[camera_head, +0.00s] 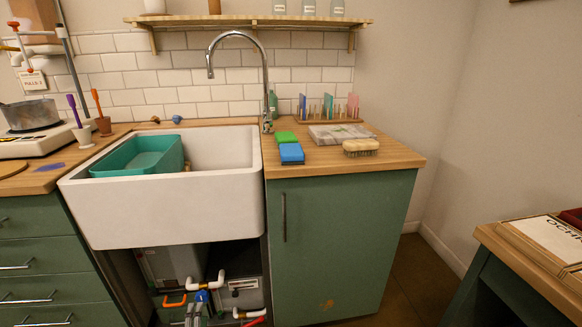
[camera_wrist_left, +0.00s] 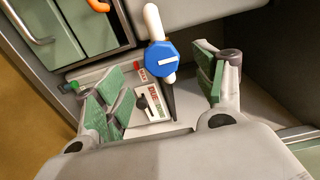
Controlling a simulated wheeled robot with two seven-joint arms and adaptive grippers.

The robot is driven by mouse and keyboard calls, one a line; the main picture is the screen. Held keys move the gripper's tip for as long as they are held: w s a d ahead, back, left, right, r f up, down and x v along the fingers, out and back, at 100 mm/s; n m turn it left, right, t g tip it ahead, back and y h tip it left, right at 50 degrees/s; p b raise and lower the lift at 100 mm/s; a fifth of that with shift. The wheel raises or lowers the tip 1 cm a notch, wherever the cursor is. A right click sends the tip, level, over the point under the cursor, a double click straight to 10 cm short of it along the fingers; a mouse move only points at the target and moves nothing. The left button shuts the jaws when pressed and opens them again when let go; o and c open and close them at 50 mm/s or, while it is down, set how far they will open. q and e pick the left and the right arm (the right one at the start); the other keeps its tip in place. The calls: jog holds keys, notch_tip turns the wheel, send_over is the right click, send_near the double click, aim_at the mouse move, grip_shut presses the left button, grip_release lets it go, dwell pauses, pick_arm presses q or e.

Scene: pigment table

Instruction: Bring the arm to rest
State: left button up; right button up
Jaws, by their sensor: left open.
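My left gripper (camera_wrist_left: 160,84) is open in the left wrist view, with its green-padded fingers apart. Between and beyond the fingers is a blue valve knob (camera_wrist_left: 161,59) with a white bar, on a white pipe (camera_wrist_left: 153,22). I see no finger closed on it, and the gap between them is hard to judge. The blue knob also shows in the head view (camera_head: 202,296), below the sink. Small grey parts at the bottom edge there may be my gripper, but I cannot tell. My right gripper is not in view.
The white sink (camera_head: 165,212) holds a teal basin (camera_head: 130,164) above the open space with pipes. An orange handle (camera_head: 174,301) is left of the knob. The closed green cabinet (camera_head: 335,245) stands right. A panel with a black lever (camera_wrist_left: 152,103) lies under the fingers.

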pick_arm(q)
jog(key=s+d+r+n+g+h, duration=0.2)
jog(key=s+d+r+n+g, duration=0.4)
jog(key=s, duration=0.6)
jog(key=s+d+r+n+g+h, duration=0.2)
jog(key=s+d+r+n+g, duration=0.5)
jog(key=s+d+r, duration=0.3)
jog(key=shift+s+r+g+h+p, duration=0.25)
jog(key=shift+s+p, duration=0.2)
jog(key=shift+s, duration=0.45)
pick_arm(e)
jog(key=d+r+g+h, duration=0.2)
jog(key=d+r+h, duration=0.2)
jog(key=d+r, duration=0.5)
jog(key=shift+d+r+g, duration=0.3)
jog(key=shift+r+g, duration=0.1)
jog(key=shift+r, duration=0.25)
pick_arm(q)
jog(key=shift+w+d+f+p, duration=0.2)
jog(key=shift+f+p, duration=0.1)
jog(key=shift+p, duration=0.25)
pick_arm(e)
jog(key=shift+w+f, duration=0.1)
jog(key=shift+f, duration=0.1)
